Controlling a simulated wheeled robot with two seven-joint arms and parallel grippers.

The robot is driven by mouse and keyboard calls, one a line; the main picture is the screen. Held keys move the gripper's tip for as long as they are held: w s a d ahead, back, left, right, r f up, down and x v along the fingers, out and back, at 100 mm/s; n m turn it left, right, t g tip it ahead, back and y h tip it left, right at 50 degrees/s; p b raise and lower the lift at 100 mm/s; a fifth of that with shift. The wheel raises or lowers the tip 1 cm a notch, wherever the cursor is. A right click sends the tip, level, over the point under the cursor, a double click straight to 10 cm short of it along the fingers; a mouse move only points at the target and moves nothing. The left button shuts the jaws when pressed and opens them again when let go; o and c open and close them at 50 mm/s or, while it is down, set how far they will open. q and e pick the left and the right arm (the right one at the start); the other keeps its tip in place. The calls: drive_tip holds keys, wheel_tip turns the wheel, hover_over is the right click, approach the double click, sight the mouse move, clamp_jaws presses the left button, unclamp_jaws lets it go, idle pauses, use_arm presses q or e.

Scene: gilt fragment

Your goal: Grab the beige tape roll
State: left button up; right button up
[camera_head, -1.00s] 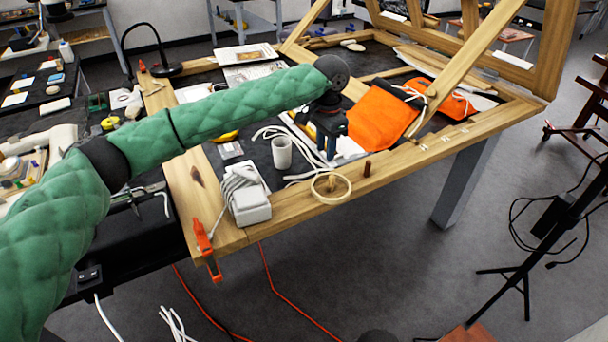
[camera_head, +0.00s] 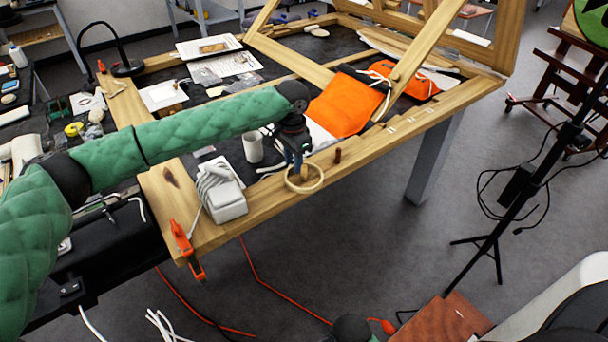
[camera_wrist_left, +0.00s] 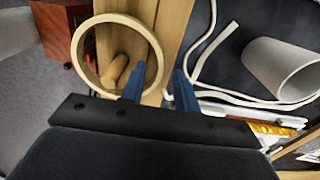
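The beige tape roll (camera_head: 306,190) is a pale ring lying on the wooden front edge of the table. In the left wrist view the tape roll (camera_wrist_left: 112,18) is at upper left, with a wooden peg (camera_wrist_left: 117,70) inside its opening. My left gripper (camera_head: 297,166) is over the roll's back part, pointing down. In the left wrist view the two blue fingers of my left gripper (camera_wrist_left: 160,80) are apart, with the roll's right-hand wall between them. I cannot tell whether they touch it. My right gripper is not in view.
A white cup (camera_head: 253,148) stands behind the gripper. A white box with cord (camera_head: 228,204) sits left of the roll. A dark red peg (camera_head: 337,156) and an orange pouch (camera_head: 343,107) are to the right. An orange clamp (camera_head: 187,250) grips the front-left edge.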

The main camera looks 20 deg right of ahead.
use_arm(q)
drive_tip(key=shift+f, duration=0.2)
clamp_jaws()
drive_tip(key=shift+r, duration=0.2)
